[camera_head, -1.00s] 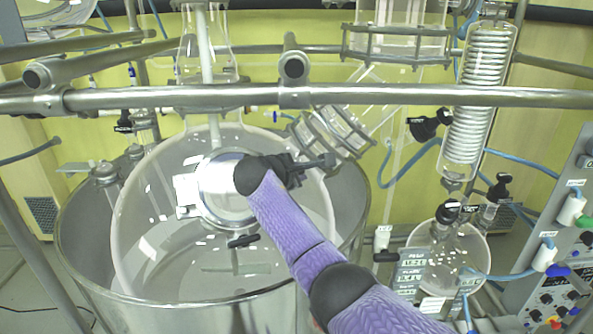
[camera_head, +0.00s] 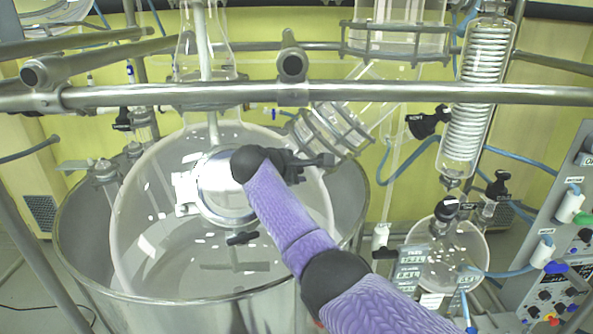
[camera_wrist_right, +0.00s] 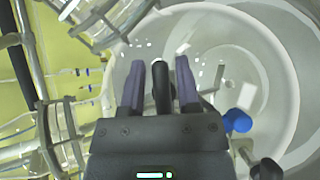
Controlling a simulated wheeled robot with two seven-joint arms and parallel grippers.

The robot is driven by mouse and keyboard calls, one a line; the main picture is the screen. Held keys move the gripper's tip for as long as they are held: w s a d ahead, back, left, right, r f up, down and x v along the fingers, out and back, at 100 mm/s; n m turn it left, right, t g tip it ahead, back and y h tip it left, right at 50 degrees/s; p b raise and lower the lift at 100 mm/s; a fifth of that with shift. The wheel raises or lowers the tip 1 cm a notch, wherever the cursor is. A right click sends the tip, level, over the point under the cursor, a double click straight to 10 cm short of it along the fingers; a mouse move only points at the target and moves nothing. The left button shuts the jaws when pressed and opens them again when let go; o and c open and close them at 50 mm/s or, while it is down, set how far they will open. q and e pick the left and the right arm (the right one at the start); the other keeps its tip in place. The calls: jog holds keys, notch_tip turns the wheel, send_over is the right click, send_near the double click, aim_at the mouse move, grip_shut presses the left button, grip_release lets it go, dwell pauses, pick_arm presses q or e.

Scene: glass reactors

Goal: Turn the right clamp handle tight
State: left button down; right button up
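The large clear glass reactor vessel (camera_head: 150,245) sits in a metal bath, with a round lid (camera_head: 222,203) on top. My right gripper (camera_head: 318,160) reaches over the lid's right side and points right. In the right wrist view, the two fingers of my right gripper (camera_wrist_right: 160,70) stand apart on either side of a black handle (camera_wrist_right: 161,92). Narrow gaps show beside the handle, so the gripper looks open around it. In the head view the gripper largely hides this handle. Another black handle (camera_head: 242,238) sits at the lid's front edge. My left gripper is out of view.
A metal rail (camera_head: 400,94) crosses above the vessel. A clamped glass joint (camera_head: 330,130) is just right of my gripper. A coil condenser (camera_head: 470,115), a round flask (camera_head: 455,255) and a control panel (camera_head: 550,290) stand on the right, with blue hoses.

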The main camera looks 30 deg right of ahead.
jog(key=shift+o, duration=0.7)
jog(key=b+v, duration=0.3)
jog(key=v, duration=0.7)
